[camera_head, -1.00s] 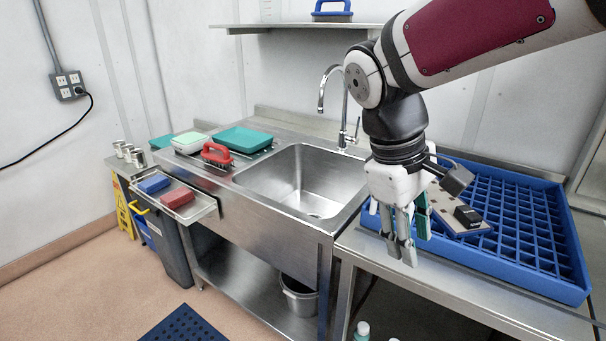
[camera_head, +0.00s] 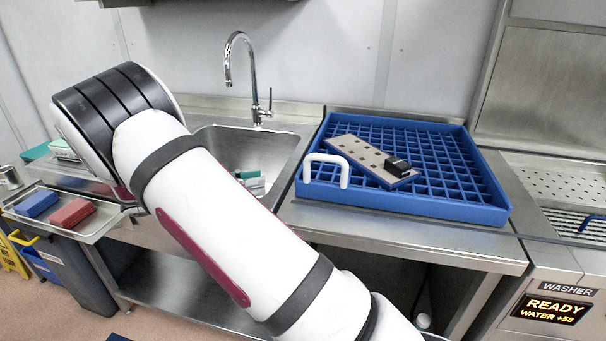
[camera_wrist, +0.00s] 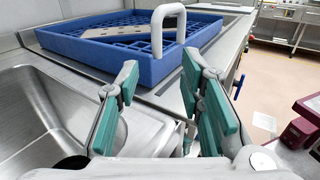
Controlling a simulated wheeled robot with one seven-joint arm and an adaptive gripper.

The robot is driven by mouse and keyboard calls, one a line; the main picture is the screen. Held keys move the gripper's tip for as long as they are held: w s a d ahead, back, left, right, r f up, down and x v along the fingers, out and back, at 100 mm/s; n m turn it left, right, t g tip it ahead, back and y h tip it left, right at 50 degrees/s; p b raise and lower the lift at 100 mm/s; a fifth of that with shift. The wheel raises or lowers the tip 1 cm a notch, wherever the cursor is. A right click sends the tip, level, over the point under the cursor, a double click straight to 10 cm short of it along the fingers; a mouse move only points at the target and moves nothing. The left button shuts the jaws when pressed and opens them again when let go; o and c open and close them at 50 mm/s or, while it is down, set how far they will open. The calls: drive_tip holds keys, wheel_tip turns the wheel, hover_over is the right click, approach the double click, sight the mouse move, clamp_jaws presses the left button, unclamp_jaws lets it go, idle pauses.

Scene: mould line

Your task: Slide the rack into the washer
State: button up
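The blue rack (camera_head: 440,200) sits on the steel counter to the right of the sink, with a grid inside. A white handle (camera_head: 327,160) stands up at its left side. A perforated plate with a black block (camera_head: 372,160) lies in the rack. The washer (camera_head: 556,290) is at the right, with a lit READY display and an open entry over a perforated bed. In the wrist view my gripper (camera_wrist: 163,110) is open and empty, its teal pads either side of the rack's handle (camera_wrist: 157,40), which is farther ahead. In the head view my arm hides most of it.
The sink (camera_head: 245,150) with its tall tap (camera_head: 250,85) lies left of the rack. A side tray (camera_head: 75,232) holds a blue and a red block. Bare counter (camera_head: 400,235) runs along the front of the rack.

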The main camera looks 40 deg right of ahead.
sight(307, 181)
drive_tip(key=shift+w+f+h, duration=0.2)
drive_tip(key=shift+h, duration=0.1)
drive_tip(key=shift+d, duration=0.2)
drive_tip(key=p+x, duration=0.1)
drive_tip(key=x, duration=1.2)
drive_tip(key=shift+d+f, duration=0.1)
drive_tip(key=shift+d, duration=0.05)
clamp_jaws()
